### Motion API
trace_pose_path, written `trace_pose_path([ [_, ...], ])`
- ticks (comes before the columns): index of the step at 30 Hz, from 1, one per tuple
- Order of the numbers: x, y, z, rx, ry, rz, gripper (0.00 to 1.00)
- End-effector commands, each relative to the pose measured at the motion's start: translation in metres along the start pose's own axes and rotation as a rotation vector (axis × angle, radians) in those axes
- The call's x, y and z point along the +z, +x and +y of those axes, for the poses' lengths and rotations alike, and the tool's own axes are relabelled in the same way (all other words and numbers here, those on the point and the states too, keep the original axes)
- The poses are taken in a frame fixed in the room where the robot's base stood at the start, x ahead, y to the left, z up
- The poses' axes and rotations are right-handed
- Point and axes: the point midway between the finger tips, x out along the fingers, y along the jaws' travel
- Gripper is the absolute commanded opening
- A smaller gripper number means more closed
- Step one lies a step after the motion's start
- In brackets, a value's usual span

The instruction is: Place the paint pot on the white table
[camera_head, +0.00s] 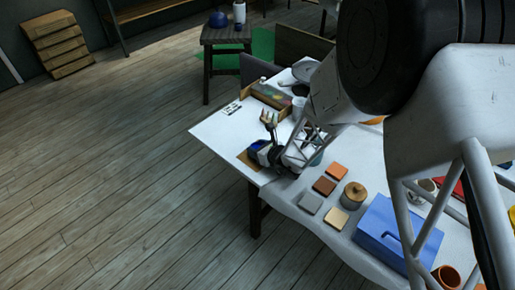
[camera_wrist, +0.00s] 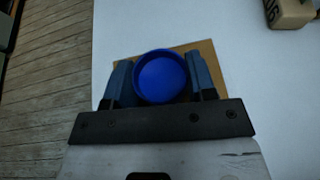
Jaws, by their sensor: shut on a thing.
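The paint pot is a round, bright blue pot, seen from above in the wrist view (camera_wrist: 160,76). My gripper (camera_wrist: 161,80) is shut on it, one dark finger on each side. In the head view the pot (camera_head: 257,145) shows as a small blue patch beside my gripper (camera_head: 261,152), at the near left part of the white table (camera_head: 222,127). A brown square board (camera_wrist: 208,58) lies on the table beneath the pot. I cannot tell whether the pot touches the board or is held just above it. My gripper hides part of the pot in the head view.
Several coloured square tiles (camera_head: 324,186), a lidded round jar (camera_head: 353,195) and a blue box (camera_head: 397,234) stand to the right. A wooden paint box (camera_head: 271,96) and a small card (camera_head: 232,109) lie behind. The table's left corner is bare.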

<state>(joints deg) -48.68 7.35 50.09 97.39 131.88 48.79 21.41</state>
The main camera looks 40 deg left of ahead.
Motion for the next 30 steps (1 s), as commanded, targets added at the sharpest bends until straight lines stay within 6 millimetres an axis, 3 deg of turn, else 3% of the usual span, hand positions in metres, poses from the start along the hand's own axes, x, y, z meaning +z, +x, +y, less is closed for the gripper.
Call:
trace_pose_path([
  [10, -0.0024, 0.001, -0.0001, 0.0, 0.0, 0.0, 0.27],
  [11, -0.0022, 0.0009, -0.0001, 0.0, 0.0, 0.0, 0.54],
  [15, -0.0021, 0.0008, 0.0, 0.0, 0.0, 0.0, 0.75],
  [30, 0.0005, -0.0035, -0.0002, 0.0, 0.0, 0.0, 0.77],
])
